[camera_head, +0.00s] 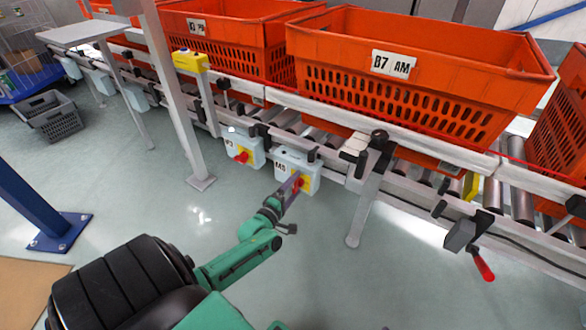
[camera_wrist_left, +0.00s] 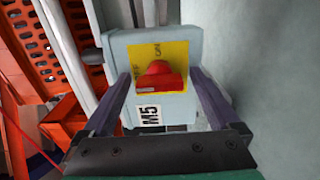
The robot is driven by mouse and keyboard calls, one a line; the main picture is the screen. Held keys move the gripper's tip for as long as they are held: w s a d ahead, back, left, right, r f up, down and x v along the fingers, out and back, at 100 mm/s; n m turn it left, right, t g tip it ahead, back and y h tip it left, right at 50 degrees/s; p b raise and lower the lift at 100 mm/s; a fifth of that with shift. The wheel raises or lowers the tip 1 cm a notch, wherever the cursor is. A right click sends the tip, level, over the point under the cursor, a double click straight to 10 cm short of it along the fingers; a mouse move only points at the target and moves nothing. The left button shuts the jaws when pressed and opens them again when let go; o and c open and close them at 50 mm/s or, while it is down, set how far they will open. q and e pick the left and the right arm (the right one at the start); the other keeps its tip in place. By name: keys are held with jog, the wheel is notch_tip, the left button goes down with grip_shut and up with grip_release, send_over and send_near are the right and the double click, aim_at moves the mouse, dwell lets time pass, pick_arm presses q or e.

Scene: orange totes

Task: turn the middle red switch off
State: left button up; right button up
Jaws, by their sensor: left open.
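A red rotary switch (camera_wrist_left: 160,78) sits on a yellow plate on the pale box marked M5 (camera_wrist_left: 184,114). That box also shows under the conveyor in the head view (camera_head: 291,162). My left gripper (camera_head: 290,188) reaches up to the front of this box. In the left wrist view its two fingers (camera_wrist_left: 160,84) are open, one on each side of the red switch, with visible gaps. The switch's red grip lies roughly across the plate's width. A second red switch (camera_head: 241,157) is on a box to the left. My right gripper is not in view.
Orange totes (camera_head: 420,85) stand on the roller conveyor above the boxes. A conveyor leg (camera_head: 365,205) stands just right of the M5 box. A red-handled crank (camera_head: 483,266) hangs farther right. A grey crate (camera_head: 50,115) lies on open floor at left.

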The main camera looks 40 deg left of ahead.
pick_arm(q)
jog(key=s+d+p, duration=0.2)
jog(key=s+p, duration=0.2)
jog(key=s, duration=1)
jog(key=shift+s, duration=0.25)
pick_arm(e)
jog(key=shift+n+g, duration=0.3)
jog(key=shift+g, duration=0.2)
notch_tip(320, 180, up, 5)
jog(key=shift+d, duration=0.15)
